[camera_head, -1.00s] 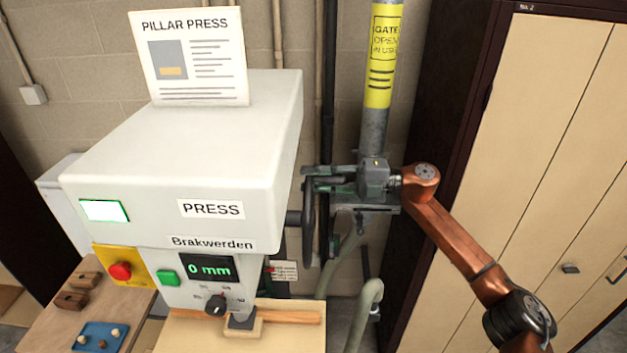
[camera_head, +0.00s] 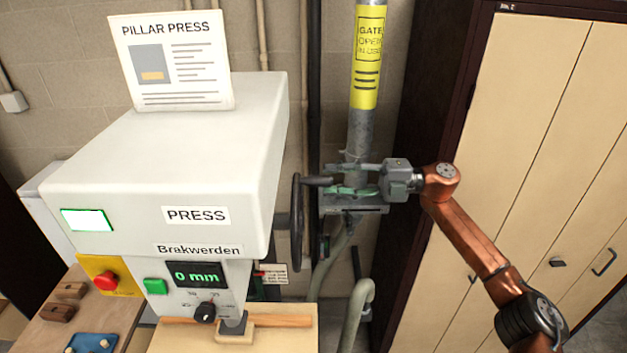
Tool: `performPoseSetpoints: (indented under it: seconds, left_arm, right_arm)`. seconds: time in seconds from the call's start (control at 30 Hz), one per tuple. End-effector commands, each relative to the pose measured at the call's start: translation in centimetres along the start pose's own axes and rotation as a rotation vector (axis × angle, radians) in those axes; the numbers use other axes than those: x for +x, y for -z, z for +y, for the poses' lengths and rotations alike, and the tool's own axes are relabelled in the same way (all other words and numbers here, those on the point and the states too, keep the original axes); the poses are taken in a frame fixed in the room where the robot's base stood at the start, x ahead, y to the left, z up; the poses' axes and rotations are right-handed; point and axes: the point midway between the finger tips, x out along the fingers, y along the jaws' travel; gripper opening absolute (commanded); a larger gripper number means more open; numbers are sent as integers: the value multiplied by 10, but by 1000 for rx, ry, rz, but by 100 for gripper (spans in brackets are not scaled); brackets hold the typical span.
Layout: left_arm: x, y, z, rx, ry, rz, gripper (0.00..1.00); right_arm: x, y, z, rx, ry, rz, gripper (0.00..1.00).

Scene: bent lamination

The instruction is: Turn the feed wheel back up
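The feed wheel (camera_head: 296,222) is a dark wheel on the right side of the white press (camera_head: 165,165), seen nearly edge-on. A short grey handle (camera_head: 317,181) sticks out to the right from its upper part. My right gripper (camera_head: 328,179) is to the right of the wheel, its fingers pointing left towards the handle. The fingers look spread apart with nothing held; they overlap the pipe fittings behind, so their exact gap to the handle is hard to tell. The press display (camera_head: 197,274) reads 0 mm. My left gripper is not in view.
A grey pipe (camera_head: 361,130) with a yellow gate label stands behind my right gripper. A tall cabinet (camera_head: 540,140) is at the right. A wooden bench (camera_head: 100,325), a red button (camera_head: 105,281) and a green button (camera_head: 155,286) are at lower left.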

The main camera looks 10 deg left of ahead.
Motion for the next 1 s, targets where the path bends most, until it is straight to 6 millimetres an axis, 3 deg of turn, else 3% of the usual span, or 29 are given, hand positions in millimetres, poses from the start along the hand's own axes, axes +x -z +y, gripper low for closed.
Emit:
performPoseSetpoints:
  seconds: [0.1,0.27,0.7,0.77,0.87,1.0]
  left_arm:
    - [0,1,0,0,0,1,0]
    - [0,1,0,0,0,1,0]
    - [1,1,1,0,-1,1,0]
    - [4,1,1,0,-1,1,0]
    - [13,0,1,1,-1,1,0]
    - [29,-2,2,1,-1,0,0]
  right_arm:
    - [-20,-1,0,0,0,-2,37]
    - [-36,-1,0,0,0,-2,37]
    - [-41,-4,-4,7,-9,-8,37]
    - [-44,-12,-15,25,-30,-27,37]
    - [-55,-38,-51,87,-100,-96,37]
    - [-86,-87,-130,213,-231,-254,37]
